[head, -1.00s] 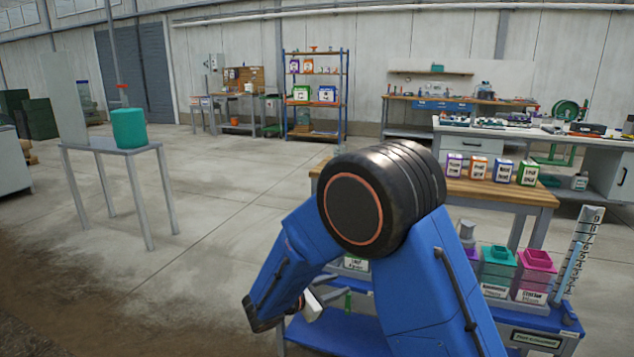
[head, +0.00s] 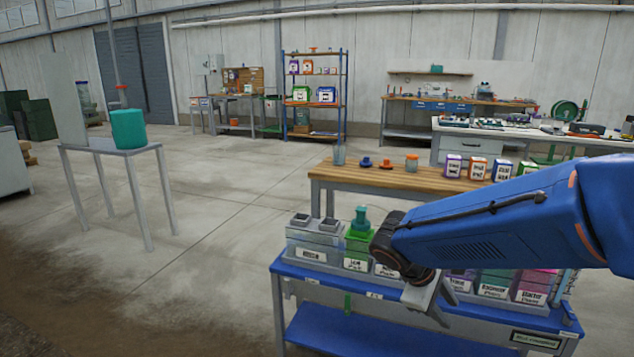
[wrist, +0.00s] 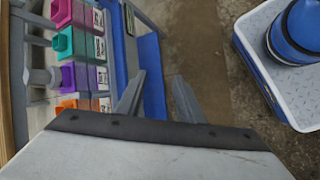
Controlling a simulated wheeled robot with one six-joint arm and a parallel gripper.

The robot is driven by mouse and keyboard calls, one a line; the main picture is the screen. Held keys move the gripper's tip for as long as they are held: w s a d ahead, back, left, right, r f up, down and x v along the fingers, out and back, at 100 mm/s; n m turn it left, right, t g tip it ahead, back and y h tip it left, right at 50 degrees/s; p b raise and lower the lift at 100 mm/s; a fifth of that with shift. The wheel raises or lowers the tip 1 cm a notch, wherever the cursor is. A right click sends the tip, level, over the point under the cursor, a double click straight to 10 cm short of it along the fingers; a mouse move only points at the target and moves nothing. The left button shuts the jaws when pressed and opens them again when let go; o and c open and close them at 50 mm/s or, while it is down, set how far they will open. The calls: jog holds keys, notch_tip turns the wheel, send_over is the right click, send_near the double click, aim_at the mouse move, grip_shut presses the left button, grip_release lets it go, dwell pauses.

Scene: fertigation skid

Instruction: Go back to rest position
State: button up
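My gripper (head: 428,302) hangs at the end of the blue arm, in front of the row of labelled containers on the blue bench (head: 330,335). In the wrist view its two grey fingers (wrist: 160,92) stand apart with nothing between them. The gripper is small and partly hidden by the wrist in the head view. The arm reaches in from the right and hides the middle of the container row.
A green container (head: 358,245) and grey containers (head: 313,240) stand at the bench's left end. Behind is a wooden table (head: 350,175) with jars and small boxes. A grey stand (head: 110,148) holds a teal tank (head: 129,128).

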jog(key=s+r+m+t+y, duration=0.3)
jog(key=s+m+y, duration=0.4)
jog(key=s, duration=1)
jog(key=shift+s+m, duration=0.15)
jog(key=shift+m, duration=1.15)
